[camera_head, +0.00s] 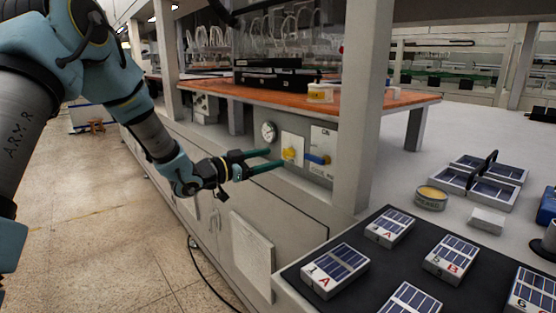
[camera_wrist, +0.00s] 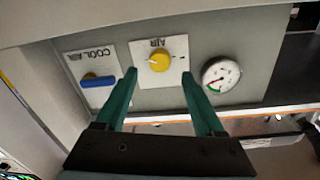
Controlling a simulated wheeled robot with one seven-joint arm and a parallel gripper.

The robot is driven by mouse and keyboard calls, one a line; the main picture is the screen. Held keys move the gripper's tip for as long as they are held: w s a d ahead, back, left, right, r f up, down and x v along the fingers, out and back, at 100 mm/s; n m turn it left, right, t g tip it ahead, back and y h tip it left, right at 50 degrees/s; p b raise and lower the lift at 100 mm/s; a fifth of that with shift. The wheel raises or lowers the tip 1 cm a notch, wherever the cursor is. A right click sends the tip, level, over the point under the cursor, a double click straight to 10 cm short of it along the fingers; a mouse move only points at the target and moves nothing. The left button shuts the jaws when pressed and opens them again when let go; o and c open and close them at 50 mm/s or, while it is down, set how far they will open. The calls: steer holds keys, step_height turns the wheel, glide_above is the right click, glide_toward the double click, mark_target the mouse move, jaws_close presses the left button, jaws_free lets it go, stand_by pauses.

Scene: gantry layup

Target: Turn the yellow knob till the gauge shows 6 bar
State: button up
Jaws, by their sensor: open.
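The yellow knob (camera_head: 289,153) sits on a white plate on the grey panel under the orange shelf. In the wrist view the yellow knob (camera_wrist: 159,61) is on a plate marked AIR, seen upside down. The round gauge (camera_head: 268,131) is left of it in the head view; in the wrist view the gauge (camera_wrist: 220,75) is at the right, its reading too small to tell. My gripper (camera_head: 268,159) has green fingers, open and empty, pointing at the panel. In the wrist view my gripper (camera_wrist: 158,78) has its fingertips on either side just below the knob; contact cannot be told.
A grey post (camera_head: 362,110) stands close on the right. A black mat (camera_head: 290,277) holds several panel blocks.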

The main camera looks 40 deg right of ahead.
steer(key=a+b, duration=0.1)
steer(key=a, duration=0.5)
steer(key=shift+w+a, duration=0.3)
